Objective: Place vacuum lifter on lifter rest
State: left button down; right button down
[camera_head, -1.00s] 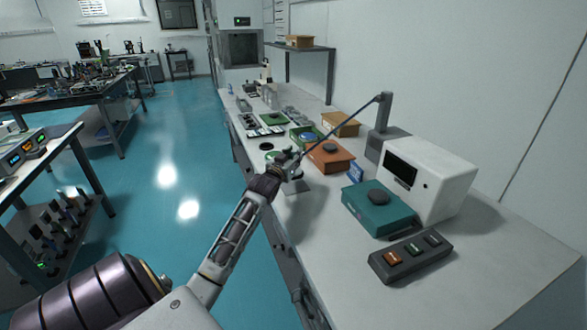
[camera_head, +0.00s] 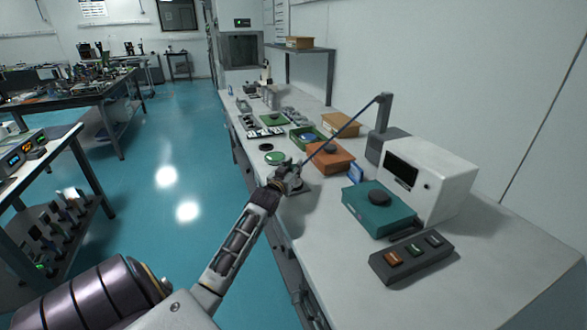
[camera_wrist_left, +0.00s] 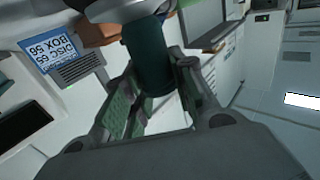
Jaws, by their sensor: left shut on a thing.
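My left gripper (camera_head: 288,180) is shut on the vacuum lifter and holds it near the front edge of the bench. In the left wrist view the lifter's dark green cylindrical body (camera_wrist_left: 147,58) stands between the two fingers of the gripper (camera_wrist_left: 152,88). In the head view the gripper mostly hides the lifter. A thin dark line (camera_head: 342,130) runs from it up to a grey post (camera_head: 384,112). A grey square plate (camera_head: 300,188) lies on the bench beside the gripper; I cannot tell whether it is the lifter rest. My right gripper is not in view.
An orange box (camera_head: 328,160), a green tray (camera_head: 303,136) and a green disc (camera_head: 276,158) lie close to the gripper. A teal box (camera_head: 372,214), a white device (camera_head: 440,182) and a button panel (camera_head: 410,258) stand nearer. Bare bench (camera_head: 318,222) lies left of the teal box.

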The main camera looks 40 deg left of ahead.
pick_arm(q)
jog(key=c, duration=1.5)
grip_release()
jog(key=o, duration=0.4)
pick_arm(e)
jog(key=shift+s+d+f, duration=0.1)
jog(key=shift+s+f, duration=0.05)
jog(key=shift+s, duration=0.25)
pick_arm(q)
jog(key=shift+s, duration=0.1)
jog(key=shift+v, duration=5.6)
jog(key=shift+s+d, duration=0.1)
jog(key=shift+s, duration=0.2)
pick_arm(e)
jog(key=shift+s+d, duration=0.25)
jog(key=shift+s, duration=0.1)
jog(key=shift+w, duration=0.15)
